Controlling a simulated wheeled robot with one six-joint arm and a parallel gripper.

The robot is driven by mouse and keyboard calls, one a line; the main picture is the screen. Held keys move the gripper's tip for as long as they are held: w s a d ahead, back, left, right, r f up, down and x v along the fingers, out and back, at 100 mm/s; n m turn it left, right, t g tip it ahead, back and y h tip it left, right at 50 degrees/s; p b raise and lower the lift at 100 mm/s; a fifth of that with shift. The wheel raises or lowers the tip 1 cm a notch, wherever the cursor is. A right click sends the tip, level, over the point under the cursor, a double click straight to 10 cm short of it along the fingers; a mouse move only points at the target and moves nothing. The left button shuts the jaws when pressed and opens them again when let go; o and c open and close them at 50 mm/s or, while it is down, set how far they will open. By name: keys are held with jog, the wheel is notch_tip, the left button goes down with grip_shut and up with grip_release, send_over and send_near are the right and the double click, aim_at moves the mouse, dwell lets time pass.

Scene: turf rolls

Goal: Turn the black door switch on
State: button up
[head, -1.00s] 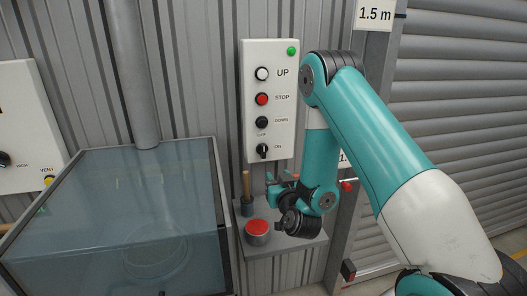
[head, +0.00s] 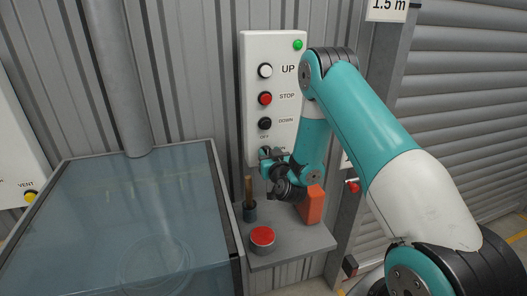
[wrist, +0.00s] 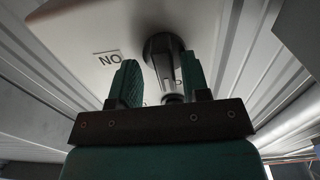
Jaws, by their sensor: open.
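The black door switch (wrist: 158,48) is a round rotary knob on the white control box (head: 273,75), low on its face, with OFF above and ON to its right. In the head view my gripper covers most of the knob. My gripper (wrist: 160,75) is open, its two teal fingers pointing up at the knob in the wrist view. The knob's bar shows between the fingers, closer to the right one. I cannot tell whether the fingers touch it. The exact angle of the knob is unclear.
A shelf (head: 290,248) below the box carries a red-topped round button or tin (head: 262,238), a dark cup with a wooden handle (head: 249,207) and an orange block (head: 311,206). A glass-topped cabinet (head: 120,215) stands left. A roller shutter (head: 465,120) is at right.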

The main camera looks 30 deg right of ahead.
jog(key=shift+w+a, duration=0.15)
jog(key=shift+a, duration=0.05)
grip_shut()
dwell(0.3)
jog(key=m+b, duration=0.2)
jog(key=m, duration=0.2)
jog(key=shift+f, duration=0.15)
jog(key=m+b, duration=0.2)
jog(key=m, duration=0.2)
jog(key=shift+d+m, duration=0.1)
jog(key=shift+m, duration=0.3)
jog(key=m+b, duration=0.1)
jog(key=m, duration=0.3)
jog(key=shift+f, duration=0.1)
jog(key=shift+d+f+m+b, duration=0.1)
jog(key=shift+m+b, duration=0.3)
jog(key=shift+m, duration=2)
